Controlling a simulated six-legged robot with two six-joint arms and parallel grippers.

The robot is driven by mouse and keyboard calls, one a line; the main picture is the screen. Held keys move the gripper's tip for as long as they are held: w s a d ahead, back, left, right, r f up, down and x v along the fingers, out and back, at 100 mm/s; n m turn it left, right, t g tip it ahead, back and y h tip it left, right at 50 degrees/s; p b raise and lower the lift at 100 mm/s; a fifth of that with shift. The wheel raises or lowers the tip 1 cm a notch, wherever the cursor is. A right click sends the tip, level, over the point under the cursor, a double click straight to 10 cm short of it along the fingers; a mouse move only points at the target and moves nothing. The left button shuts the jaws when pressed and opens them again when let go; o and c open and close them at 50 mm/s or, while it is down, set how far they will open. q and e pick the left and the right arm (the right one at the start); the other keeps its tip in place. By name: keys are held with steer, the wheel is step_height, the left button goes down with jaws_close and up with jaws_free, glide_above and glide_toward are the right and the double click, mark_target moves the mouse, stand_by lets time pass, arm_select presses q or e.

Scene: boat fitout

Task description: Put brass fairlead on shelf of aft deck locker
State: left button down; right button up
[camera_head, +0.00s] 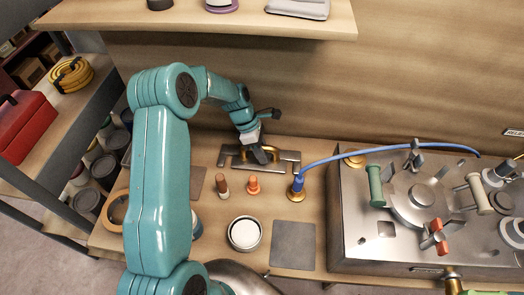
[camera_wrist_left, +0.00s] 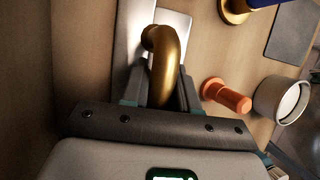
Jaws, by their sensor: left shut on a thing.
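The brass fairlead (camera_wrist_left: 165,65) is a curved, gold-coloured piece in the left wrist view. It sits between the fingers of my left gripper (camera_wrist_left: 162,92), which is shut on it. In the head view my left gripper (camera_head: 262,156) is low at the back of the bench, over a flat metal plate (camera_head: 290,156). The fairlead (camera_head: 273,152) shows only partly there, at the fingers. I cannot tell whether it still touches the plate. A wooden shelf (camera_head: 230,26) runs along the top; I cannot tell whether it belongs to the aft deck locker. My right gripper is out of view.
On the bench stand an orange peg (camera_head: 253,185), a brown peg (camera_head: 222,184), a white-topped cup (camera_head: 244,233) and a blue hose (camera_head: 345,155) on a brass base. A metal console (camera_head: 350,215) fills the right. A grey pouch (camera_head: 298,8) lies on the upper shelf, with bare wood beside it.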

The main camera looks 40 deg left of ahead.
arm_select(q)
steer(key=c, duration=0.9)
jaws_free()
steer(key=shift+w+f, duration=0.1)
steer(key=shift+f, duration=0.1)
steer(key=shift+o, duration=0.2)
steer(key=shift+r, duration=0.1)
steer(key=v, duration=1.2)
